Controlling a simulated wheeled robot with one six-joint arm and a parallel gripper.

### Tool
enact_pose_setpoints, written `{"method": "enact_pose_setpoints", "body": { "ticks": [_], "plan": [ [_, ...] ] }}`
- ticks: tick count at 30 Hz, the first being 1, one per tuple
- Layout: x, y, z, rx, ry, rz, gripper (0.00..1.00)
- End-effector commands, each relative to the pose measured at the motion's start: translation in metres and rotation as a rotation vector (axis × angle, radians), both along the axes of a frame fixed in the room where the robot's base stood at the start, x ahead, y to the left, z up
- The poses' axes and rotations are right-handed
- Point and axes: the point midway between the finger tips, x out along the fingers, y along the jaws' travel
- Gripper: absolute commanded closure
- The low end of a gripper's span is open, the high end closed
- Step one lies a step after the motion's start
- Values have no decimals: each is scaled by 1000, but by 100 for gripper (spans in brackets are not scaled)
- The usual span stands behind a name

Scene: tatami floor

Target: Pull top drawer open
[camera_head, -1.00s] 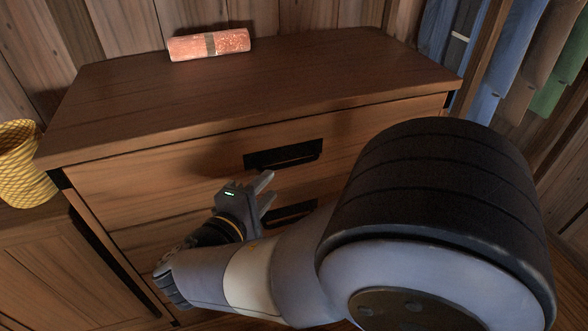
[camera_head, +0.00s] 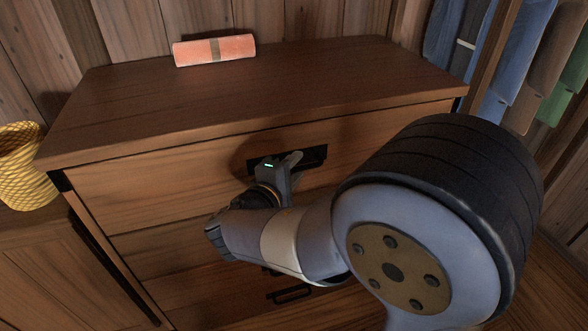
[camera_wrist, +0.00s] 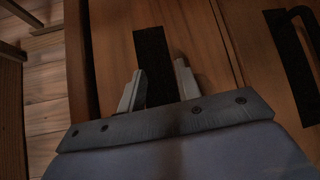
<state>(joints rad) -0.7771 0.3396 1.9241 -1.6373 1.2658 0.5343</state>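The wooden dresser (camera_head: 105,185) stands ahead, and its top drawer (camera_head: 150,183) looks closed. A black handle plate (camera_head: 314,156) is on that drawer's front, partly hidden by my gripper (camera_head: 291,163). In the wrist view, my gripper (camera_wrist: 159,84) has its two fingers apart, one on each side of the black plate (camera_wrist: 154,55). The handle bar cannot be made out between the fingers, and I cannot tell whether they touch it.
A lower drawer handle (camera_head: 290,292) shows below my arm; another handle (camera_wrist: 305,35) is at the right in the wrist view. A pink rolled cloth (camera_head: 215,50) lies on the dresser top. A yellow basket (camera_head: 24,170) stands left, and clothes (camera_head: 500,55) hang right.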

Motion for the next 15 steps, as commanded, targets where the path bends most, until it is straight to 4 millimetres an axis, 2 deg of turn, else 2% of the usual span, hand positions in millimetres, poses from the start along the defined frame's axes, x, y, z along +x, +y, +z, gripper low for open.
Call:
{"method": "enact_pose_setpoints", "body": {
  "ticks": [4,15],
  "plan": [
    [0,0,0,0,0,0,69],
    [0,0,0,0,0,0,100]
  ]
}}
